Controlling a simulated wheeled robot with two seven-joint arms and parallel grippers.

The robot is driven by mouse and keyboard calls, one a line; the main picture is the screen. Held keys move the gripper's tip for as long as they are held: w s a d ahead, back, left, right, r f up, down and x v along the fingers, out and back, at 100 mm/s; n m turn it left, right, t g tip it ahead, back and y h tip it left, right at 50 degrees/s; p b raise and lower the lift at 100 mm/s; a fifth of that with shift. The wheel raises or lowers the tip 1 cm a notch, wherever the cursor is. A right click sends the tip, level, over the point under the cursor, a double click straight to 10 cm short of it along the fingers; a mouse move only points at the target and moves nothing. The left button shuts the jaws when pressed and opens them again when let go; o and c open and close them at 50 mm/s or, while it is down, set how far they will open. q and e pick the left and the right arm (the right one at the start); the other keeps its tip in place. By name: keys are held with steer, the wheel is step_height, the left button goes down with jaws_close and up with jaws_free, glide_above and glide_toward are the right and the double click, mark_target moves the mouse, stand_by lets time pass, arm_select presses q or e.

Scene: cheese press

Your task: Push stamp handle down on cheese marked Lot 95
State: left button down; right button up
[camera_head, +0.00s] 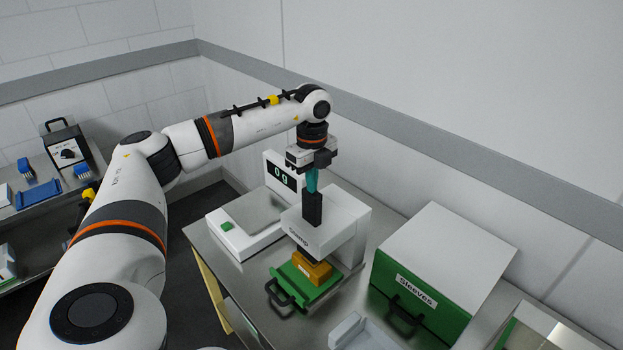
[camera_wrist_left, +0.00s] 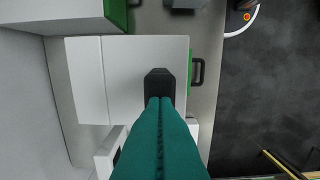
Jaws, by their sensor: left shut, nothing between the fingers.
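The white stamp press labelled "Stamp" (camera_head: 338,222) stands on the steel table. Its black handle (camera_head: 312,209) sticks up from the top and also shows in the left wrist view (camera_wrist_left: 160,80). An orange-yellow cheese block (camera_head: 314,271) lies under the press head on a green tray (camera_head: 290,279) with a black handle at its front. No lot mark is readable on the cheese. My left gripper (camera_head: 312,188) points down with its teal fingers shut and empty, right above the stamp handle. The tips look at or very near its top; contact cannot be told. My right gripper is not in view.
A white and green box labelled "Sleeves" (camera_head: 440,275) stands to the right. A wall rises close behind. A side table at left holds a black device (camera_head: 69,148) and blue items.

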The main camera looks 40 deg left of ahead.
arm_select(q)
steer(key=shift+r+p, duration=0.4)
steer(key=shift+r, duration=0.45)
step_height(320, 180, up, 6)
steer(key=p, duration=0.5)
stand_by(0.4)
